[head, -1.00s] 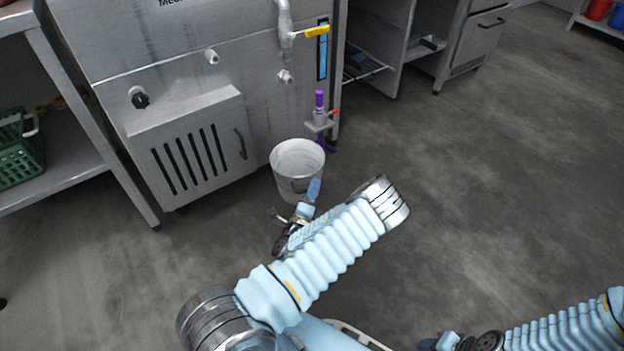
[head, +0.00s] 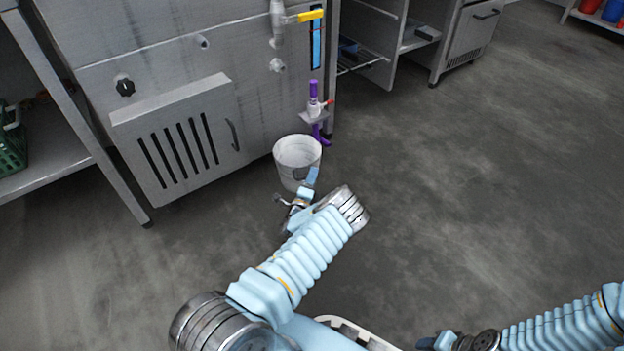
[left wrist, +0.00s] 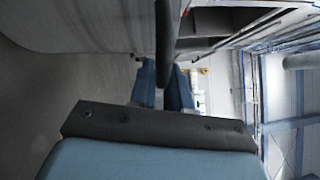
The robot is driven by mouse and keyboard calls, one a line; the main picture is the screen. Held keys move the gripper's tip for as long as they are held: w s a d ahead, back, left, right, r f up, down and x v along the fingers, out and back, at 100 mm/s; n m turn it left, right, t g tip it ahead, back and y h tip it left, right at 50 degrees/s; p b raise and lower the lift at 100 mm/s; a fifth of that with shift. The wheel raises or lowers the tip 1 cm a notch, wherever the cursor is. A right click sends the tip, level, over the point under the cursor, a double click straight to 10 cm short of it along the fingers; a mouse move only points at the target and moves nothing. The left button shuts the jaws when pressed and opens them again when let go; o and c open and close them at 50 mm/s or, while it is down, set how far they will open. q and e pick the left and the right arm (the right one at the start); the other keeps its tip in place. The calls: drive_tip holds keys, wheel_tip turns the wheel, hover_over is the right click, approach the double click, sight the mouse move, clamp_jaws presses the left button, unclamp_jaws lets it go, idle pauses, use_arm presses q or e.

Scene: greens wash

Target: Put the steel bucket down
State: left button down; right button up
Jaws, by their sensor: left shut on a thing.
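The steel bucket (head: 297,151) is a pale grey, open-topped pail, upright in front of the steel machine in the head view. My left gripper (head: 308,182) is at its near side, shut on its handle. In the left wrist view the dark handle bar (left wrist: 164,40) runs down between the fingers (left wrist: 166,88), with the bucket's grey wall (left wrist: 80,22) to the left. I cannot tell whether the bucket's base touches the floor; my arm partly hides its lower part. My right gripper (head: 436,342) shows only partly at the bottom edge; its jaws cannot be made out.
The steel machine (head: 185,140) with a vented box stands behind and left of the bucket. A purple-handled fitting (head: 314,105) with a purple hose is just behind it. A steel shelf (head: 60,160) with a green crate (head: 10,150) is at left. The floor (head: 460,190) at right is clear.

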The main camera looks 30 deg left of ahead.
use_arm(q)
drive_tip(key=c, duration=1.1)
unclamp_jaws()
drive_tip(key=p+v, duration=0.2)
drive_tip(key=v, duration=1)
drive_tip(key=shift+d, duration=0.1)
